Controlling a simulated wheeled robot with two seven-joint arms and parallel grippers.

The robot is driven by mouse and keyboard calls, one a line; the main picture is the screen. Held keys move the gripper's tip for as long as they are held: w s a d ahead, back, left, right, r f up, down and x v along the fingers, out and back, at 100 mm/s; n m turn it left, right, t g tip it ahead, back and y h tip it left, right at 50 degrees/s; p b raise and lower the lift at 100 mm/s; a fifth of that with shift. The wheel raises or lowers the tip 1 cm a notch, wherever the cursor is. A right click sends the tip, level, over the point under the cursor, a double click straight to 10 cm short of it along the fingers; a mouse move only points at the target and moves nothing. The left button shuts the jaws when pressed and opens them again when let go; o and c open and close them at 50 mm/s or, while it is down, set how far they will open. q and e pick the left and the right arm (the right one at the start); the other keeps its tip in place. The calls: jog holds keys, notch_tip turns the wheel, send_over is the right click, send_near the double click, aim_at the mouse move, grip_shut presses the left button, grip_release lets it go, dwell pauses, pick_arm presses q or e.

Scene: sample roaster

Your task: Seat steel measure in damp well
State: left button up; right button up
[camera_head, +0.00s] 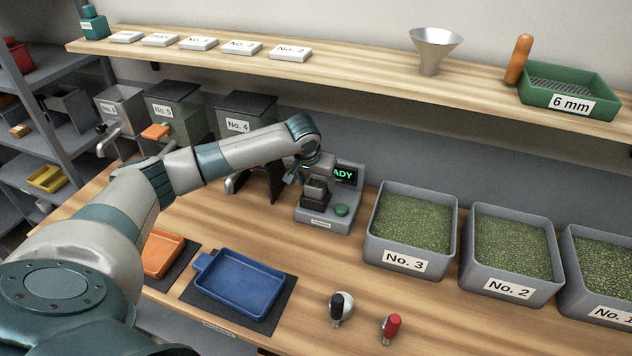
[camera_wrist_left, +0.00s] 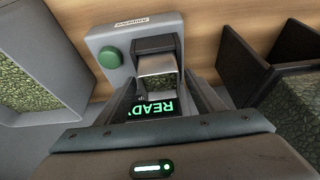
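The steel measure (camera_wrist_left: 157,66) is a small square metal cup between the fingertips of my left gripper (camera_wrist_left: 160,84). Something greenish shows at its near edge in the wrist view. The damp meter (camera_head: 322,220) has a grey base, a green button and a lit READY screen. Its dark well (camera_wrist_left: 154,45) shows around the far side of the measure. In the head view my left gripper (camera_head: 316,170) is directly over the well. I cannot tell how deep the measure sits. My right gripper is not in view.
Bean bins No. 3 (camera_head: 411,225), No. 2 (camera_head: 512,250) and No. 1 (camera_head: 603,265) stand to the right. A blue tray (camera_head: 240,285), an orange tray (camera_head: 160,252), a black-handled tool (camera_head: 342,309) and a red-handled tool (camera_head: 391,328) lie in front. A shelf (camera_head: 370,65) runs overhead.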

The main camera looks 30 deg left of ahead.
pick_arm(q)
jog(key=shift+s+r, duration=0.1)
jog(key=shift+r, duration=0.35)
jog(key=b+v, duration=0.3)
jog(key=v, duration=0.8)
jog(key=shift+s, duration=0.2)
dwell(0.3)
